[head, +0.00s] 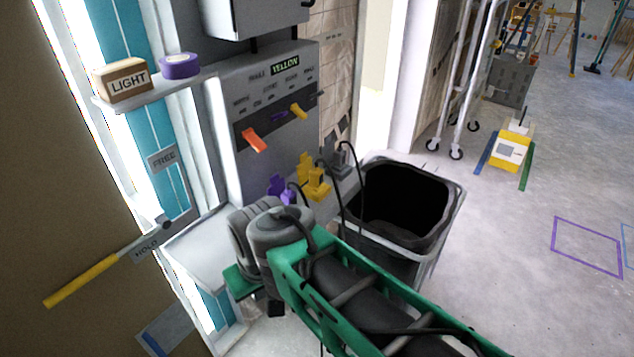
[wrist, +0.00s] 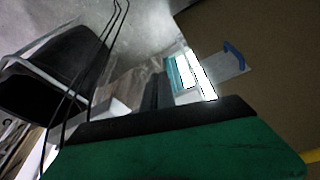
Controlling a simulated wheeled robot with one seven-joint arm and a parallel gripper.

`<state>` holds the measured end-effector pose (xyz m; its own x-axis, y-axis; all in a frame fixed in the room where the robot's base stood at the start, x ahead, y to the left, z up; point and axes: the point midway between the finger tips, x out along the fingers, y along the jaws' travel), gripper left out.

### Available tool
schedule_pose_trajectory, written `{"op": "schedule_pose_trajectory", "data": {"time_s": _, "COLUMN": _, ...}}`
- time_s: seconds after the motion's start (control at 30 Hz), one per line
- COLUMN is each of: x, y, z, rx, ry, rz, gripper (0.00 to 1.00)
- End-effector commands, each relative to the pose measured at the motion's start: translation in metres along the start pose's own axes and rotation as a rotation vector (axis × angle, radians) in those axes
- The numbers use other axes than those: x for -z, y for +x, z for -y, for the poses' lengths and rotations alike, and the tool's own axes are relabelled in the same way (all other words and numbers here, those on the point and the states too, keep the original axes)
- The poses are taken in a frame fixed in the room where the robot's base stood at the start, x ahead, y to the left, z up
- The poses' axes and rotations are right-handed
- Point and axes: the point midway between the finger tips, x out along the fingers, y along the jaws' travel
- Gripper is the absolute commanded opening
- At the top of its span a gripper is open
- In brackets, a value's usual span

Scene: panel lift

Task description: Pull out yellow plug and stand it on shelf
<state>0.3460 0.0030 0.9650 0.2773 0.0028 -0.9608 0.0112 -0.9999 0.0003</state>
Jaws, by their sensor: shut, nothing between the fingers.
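A yellow plug (head: 317,186) with a black cord sits low on the front of the grey panel (head: 225,100), against another yellow piece. A purple plug (head: 279,186) is to its left and a grey plug (head: 341,160) to its right. A white lower shelf (head: 195,243) lies left of my wrist, its bare top partly hidden by my arm. My gripper (head: 274,307) is shut and empty, below my wrist and apart from the plugs; its fingertips are mostly hidden. The wrist view shows a green and black part of mine, with no plug in front of it.
A black bin (head: 455,205) stands right of the plugs; it also shows in the wrist view (wrist: 62,55). An upper shelf (head: 195,85) holds a LIGHT box (head: 123,80) and purple tape (head: 180,65). A yellow-handled lever (head: 80,280) is left. Right floor is mostly open.

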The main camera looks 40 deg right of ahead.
Motion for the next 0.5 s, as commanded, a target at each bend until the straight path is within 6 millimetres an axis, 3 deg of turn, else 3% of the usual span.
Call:
{"op": "schedule_pose_trajectory", "data": {"time_s": 0.17, "x": 0.0, "y": 0.0, "z": -0.001, "rx": -0.001, "ry": 0.002, "rz": 0.001, "gripper": 0.0}}
{"op": "schedule_pose_trajectory", "data": {"time_s": 0.27, "x": 0.003, "y": -0.004, "z": -0.017, "rx": -0.016, "ry": 0.031, "rz": 0.012, "gripper": 0.0}}
{"op": "schedule_pose_trajectory", "data": {"time_s": 0.37, "x": 0.007, "y": -0.015, "z": -0.059, "rx": -0.051, "ry": 0.101, "rz": 0.039, "gripper": 0.0}}
{"op": "schedule_pose_trajectory", "data": {"time_s": 0.5, "x": -0.007, "y": -0.039, "z": -0.149, "rx": -0.105, "ry": 0.243, "rz": 0.103, "gripper": 0.0}}
